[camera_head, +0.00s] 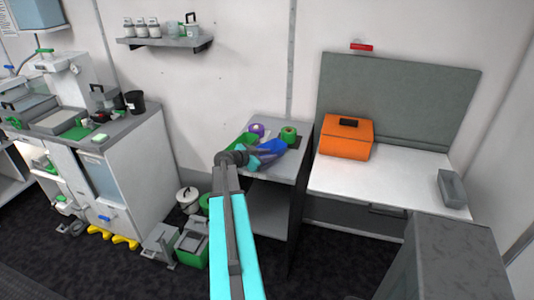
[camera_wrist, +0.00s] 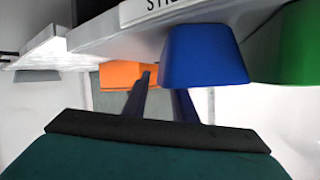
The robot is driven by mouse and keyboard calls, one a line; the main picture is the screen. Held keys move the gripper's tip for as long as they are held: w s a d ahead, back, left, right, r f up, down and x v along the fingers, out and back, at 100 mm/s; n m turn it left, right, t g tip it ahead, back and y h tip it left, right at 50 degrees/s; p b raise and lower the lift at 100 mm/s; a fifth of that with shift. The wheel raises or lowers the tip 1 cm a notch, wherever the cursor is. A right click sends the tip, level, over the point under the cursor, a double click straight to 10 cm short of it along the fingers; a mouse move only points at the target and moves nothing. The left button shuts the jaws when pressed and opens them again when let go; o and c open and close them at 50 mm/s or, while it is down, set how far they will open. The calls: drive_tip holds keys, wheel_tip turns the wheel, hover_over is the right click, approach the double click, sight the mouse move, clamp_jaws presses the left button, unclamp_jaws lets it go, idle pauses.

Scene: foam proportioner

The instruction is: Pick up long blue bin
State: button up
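The long blue bin (camera_head: 270,146) sits on the small grey side table, partly hidden behind my arm in the head view. In the wrist view, which looks upside down, the blue bin (camera_wrist: 205,55) is large and close, right of centre. My gripper (camera_wrist: 164,82) has two dark fingers apart, with nothing between them. Its fingertips are beside the blue bin's lower left edge in that view. Whether they touch it I cannot tell. In the head view my gripper (camera_head: 263,153) is over the side table, its fingers small and partly lost against the bin.
A green bin (camera_head: 242,142) is close beside the blue one, also in the wrist view (camera_wrist: 297,45). Purple (camera_head: 257,129) and green (camera_head: 289,134) rolls stand behind. An orange box (camera_head: 346,138) stands on the white desk (camera_head: 390,185) at right. Dark floor (camera_head: 340,260) lies in front.

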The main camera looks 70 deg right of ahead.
drive_tip(key=shift+p+x, duration=0.5)
drive_tip(key=shift+x, duration=0.9)
drive_tip(key=shift+c, duration=0.3)
clamp_jaws()
